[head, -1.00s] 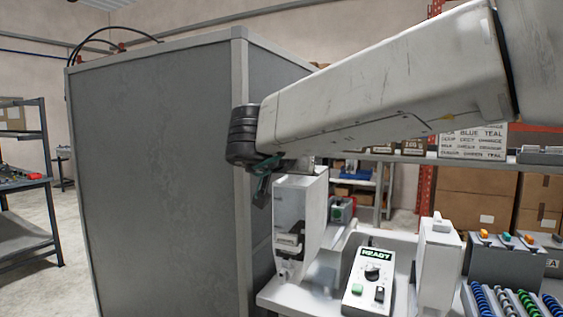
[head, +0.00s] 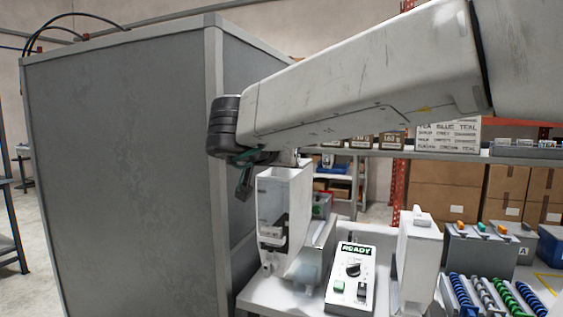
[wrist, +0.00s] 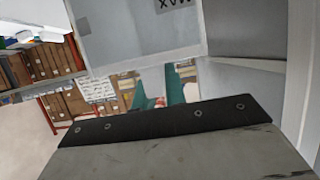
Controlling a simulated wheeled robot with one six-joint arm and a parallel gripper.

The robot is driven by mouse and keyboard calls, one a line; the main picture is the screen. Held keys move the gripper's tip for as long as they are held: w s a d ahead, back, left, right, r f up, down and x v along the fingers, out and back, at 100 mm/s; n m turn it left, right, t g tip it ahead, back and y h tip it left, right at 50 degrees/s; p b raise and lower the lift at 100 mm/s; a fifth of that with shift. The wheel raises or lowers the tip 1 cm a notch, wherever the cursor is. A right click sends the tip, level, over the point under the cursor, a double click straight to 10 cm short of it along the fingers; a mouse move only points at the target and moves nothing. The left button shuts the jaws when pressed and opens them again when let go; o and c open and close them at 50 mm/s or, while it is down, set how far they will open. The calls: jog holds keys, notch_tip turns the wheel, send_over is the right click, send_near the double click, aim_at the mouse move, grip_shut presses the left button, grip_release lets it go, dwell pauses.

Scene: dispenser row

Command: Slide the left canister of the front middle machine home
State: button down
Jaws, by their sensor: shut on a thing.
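The left canister (head: 283,215) is a white, upright, box-shaped hopper with a spout low on its left side. It stands at the left end of the white machine (head: 285,298). My gripper (head: 245,180), with teal fingers, is at the canister's top, partly hidden by my arm. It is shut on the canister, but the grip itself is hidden. In the wrist view the canister wall (wrist: 135,35) with an upside-down MAX mark fills the top, above the teal fingers (wrist: 165,95). Whether the canister is fully seated cannot be told.
The control box (head: 352,275) reads READY. A second white canister (head: 417,255) stands to its right. A tall grey cabinet (head: 125,170) stands close on the left. Racks of coloured coils (head: 490,290) are at the right. Shelves with cartons (head: 445,195) stand behind.

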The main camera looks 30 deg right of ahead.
jog(key=shift+w+d, duration=0.1)
jog(key=shift+d, duration=0.05)
jog(key=shift+w+d, duration=1.05)
jog(key=shift+d, duration=0.3)
jog(key=shift+w+d, duration=1.05)
jog(key=shift+d, duration=0.25)
jog(key=w+d, duration=0.5)
jog(key=d, duration=0.1)
jog(key=shift+d+f, duration=0.15)
jog(key=shift+f, duration=0.2)
jog(key=shift+w+d+f, duration=0.4)
jog(key=shift+d+f, duration=0.2)
jog(key=shift+f, duration=0.25)
